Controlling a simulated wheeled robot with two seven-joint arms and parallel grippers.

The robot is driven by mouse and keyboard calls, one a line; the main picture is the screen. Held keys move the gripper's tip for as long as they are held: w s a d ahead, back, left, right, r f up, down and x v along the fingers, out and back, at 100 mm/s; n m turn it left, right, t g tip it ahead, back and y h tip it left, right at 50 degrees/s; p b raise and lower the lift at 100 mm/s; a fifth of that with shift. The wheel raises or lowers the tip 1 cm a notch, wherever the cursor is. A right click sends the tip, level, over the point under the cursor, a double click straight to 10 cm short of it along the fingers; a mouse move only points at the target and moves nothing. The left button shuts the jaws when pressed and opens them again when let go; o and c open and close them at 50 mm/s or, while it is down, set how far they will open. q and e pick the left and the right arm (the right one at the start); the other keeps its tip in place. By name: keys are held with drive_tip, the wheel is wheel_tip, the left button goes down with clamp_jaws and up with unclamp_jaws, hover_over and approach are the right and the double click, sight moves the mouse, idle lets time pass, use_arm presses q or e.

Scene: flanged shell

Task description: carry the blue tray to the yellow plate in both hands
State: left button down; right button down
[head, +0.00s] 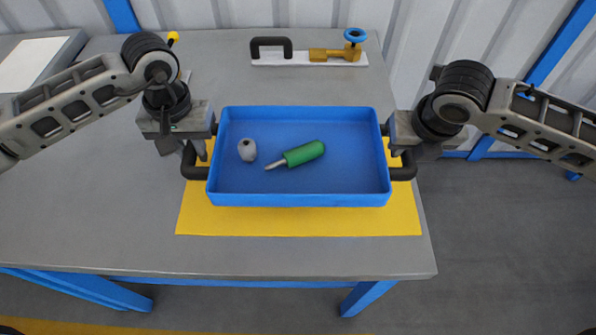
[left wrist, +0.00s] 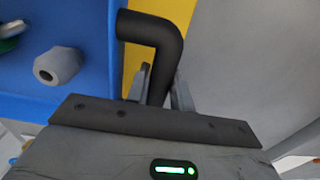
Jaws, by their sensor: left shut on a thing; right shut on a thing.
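The blue tray (head: 340,185) is over the yellow plate (head: 300,222), whose front strip and side edges show around it. I cannot tell whether the tray touches the plate. A green-handled screwdriver (head: 304,154) and a grey nut-like piece (head: 247,150) lie in the tray. My left gripper (head: 194,152) is shut on the tray's left black handle (head: 194,172); the left wrist view shows its fingers on either side of this handle (left wrist: 160,45). My right gripper (head: 401,152) is shut on the right black handle (head: 403,172). The tray looks level.
The grey table (head: 100,220) is bare to the left and in front. A white bar with a black handle and a brass valve with a blue wheel (head: 340,54) lies behind the tray. A pale flat panel (head: 38,62) is at the far left. The table's right edge is close to the plate.

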sight(202, 174)
use_arm(q)
drive_tip(key=shift+f, duration=0.15)
use_arm(e)
drive_tip(key=shift+f, duration=0.15)
